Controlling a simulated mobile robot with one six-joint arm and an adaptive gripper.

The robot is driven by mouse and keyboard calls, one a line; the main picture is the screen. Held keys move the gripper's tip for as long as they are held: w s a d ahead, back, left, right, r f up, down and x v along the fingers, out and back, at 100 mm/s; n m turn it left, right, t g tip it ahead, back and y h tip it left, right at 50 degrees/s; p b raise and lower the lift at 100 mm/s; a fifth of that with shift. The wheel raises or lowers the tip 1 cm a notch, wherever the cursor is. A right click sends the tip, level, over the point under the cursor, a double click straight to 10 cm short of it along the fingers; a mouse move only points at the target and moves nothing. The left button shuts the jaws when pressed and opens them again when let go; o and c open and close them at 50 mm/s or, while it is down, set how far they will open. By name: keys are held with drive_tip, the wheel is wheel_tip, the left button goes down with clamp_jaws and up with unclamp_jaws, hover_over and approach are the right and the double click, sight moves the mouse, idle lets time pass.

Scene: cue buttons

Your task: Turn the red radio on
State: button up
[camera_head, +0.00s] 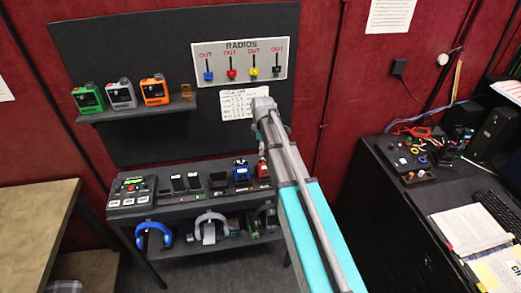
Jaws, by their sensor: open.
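The red radio (263,171) stands at the right end of a row on the black bench, just left of my arm. It is small in the view, and its knob and any power light cannot be made out. My arm reaches in from the lower right and bends down at its far end. My gripper (262,152) is small and partly hidden by the arm, just above the red radio. It appears open with nothing held. Whether it touches the radio cannot be told.
A blue radio (241,170) stands close left of the red one, with dark chargers (187,184) further left. Above are a shelf (135,110) with several devices and a RADIOS panel (240,62). Headsets (153,235) hang below. A cluttered black desk (390,205) stands right.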

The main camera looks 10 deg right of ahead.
wheel_tip(320, 180, up, 4)
drive_tip(key=n+p, duration=0.2)
drive_tip(key=p, duration=0.1)
hover_over(261, 159)
drive_tip(key=shift+a+r, duration=0.15)
wheel_tip(261, 159, down, 14)
drive_tip(key=b, duration=1.4)
drive_tip(key=shift+w, duration=0.1)
idle(0.4)
clamp_jaws()
